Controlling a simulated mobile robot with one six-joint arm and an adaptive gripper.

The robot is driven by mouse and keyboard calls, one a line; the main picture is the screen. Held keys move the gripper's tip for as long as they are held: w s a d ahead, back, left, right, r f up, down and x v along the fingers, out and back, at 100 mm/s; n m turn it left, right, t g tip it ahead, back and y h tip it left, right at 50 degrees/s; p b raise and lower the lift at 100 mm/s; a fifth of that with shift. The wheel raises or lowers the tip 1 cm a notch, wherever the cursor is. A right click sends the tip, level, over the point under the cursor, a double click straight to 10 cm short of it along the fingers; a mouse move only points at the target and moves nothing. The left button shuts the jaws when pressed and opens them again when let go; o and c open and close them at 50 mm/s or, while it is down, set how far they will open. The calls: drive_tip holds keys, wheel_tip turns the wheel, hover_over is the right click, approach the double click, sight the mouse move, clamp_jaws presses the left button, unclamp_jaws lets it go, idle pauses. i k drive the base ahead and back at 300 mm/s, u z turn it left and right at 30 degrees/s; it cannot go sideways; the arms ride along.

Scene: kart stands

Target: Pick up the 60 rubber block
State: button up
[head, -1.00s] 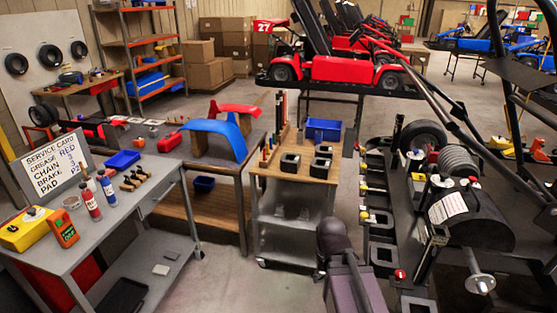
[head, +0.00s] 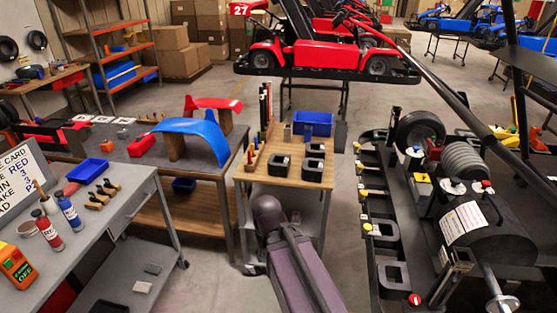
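Three black square blocks with hollow centres stand on the wooden top of a small cart (head: 258,172) in the middle of the head view. One block is at the front left (head: 278,165), one at the front right (head: 313,167), and one behind that (head: 315,150). They look like rubber blocks, but no number such as 60 can be read on them. My purple-grey arm rises from the bottom edge, in front of the cart. My gripper does not show, and I cannot see what it holds.
A blue bin (head: 312,123) and several upright rods stand at the cart's back. A grey bench (head: 112,207) with bottles is at left; a table with a blue fender (head: 190,138) stands behind it. A kart frame with black blocks (head: 392,274) is at right. Floor shows between.

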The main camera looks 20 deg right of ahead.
sight(278, 165)
drive_tip(key=z, duration=0.35)
drive_tip(key=i, duration=0.95)
drive_tip(key=z, duration=0.55)
